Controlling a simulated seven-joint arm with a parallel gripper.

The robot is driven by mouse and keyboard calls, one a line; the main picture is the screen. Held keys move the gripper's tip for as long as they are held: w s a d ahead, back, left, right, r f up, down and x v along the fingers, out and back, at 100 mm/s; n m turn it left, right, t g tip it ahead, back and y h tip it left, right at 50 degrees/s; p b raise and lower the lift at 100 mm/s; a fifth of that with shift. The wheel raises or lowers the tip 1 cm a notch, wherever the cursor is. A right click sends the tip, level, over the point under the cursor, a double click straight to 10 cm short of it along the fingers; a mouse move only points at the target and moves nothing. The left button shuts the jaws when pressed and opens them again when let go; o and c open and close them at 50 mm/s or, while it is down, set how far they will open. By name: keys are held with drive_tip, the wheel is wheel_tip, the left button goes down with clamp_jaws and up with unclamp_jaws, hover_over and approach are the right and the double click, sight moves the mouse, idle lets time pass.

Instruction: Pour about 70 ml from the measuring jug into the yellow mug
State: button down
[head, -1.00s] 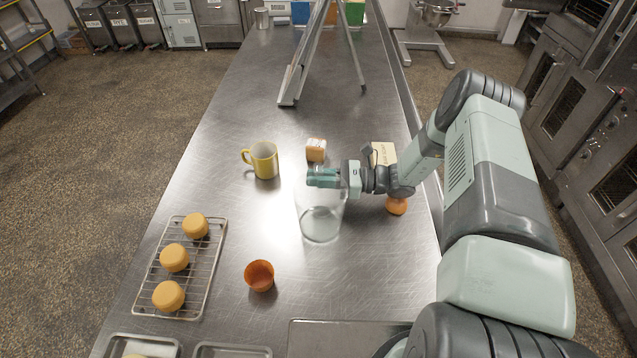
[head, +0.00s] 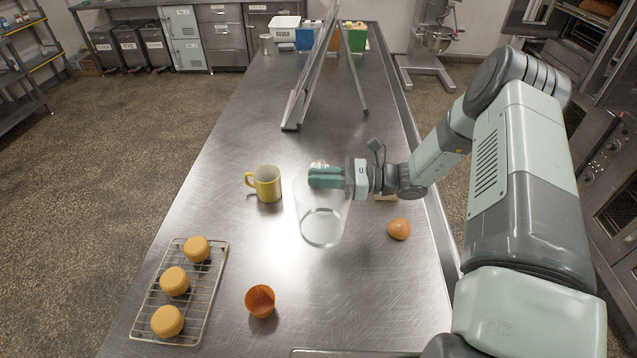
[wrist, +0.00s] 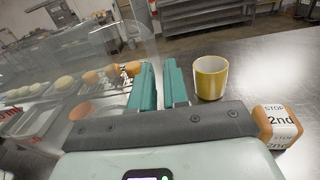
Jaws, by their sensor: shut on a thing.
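The clear measuring jug (head: 322,222) is in the middle of the steel table in the head view. My gripper (head: 318,178) is shut on it near its upper part. The jug looks upright, and I cannot tell whether it is lifted or how much liquid it holds. The yellow mug (head: 266,184) stands upright on the table, a little left of the jug and apart from it, with its handle to the left. In the wrist view the mug (wrist: 210,78) shows just right of my gripper's fingers (wrist: 162,85), and part of the jug's clear wall (wrist: 85,60) fills the left.
A wire rack (head: 205,312) with three round buns stands at the front left. An orange cup (head: 260,300) is in front of the jug. An egg (head: 399,229) lies to its right. A metal stand (head: 300,90) is behind.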

wheel_tip(320, 180, up, 6)
drive_tip(key=shift+f, duration=0.1)
drive_tip(key=shift+w, duration=0.2)
drive_tip(key=w+d+m+t+h, duration=0.2)
drive_tip(key=w+m+t+h, duration=0.6)
drive_tip(key=w, duration=2.1)
wheel_tip(320, 180, down, 7)
drive_tip(key=m+t+y, duration=0.1)
drive_tip(key=t+y, duration=0.1)
drive_tip(key=t, duration=0.2)
drive_tip(key=shift+a+f+t+y, duration=0.15)
drive_tip(key=shift+t+y, duration=0.25)
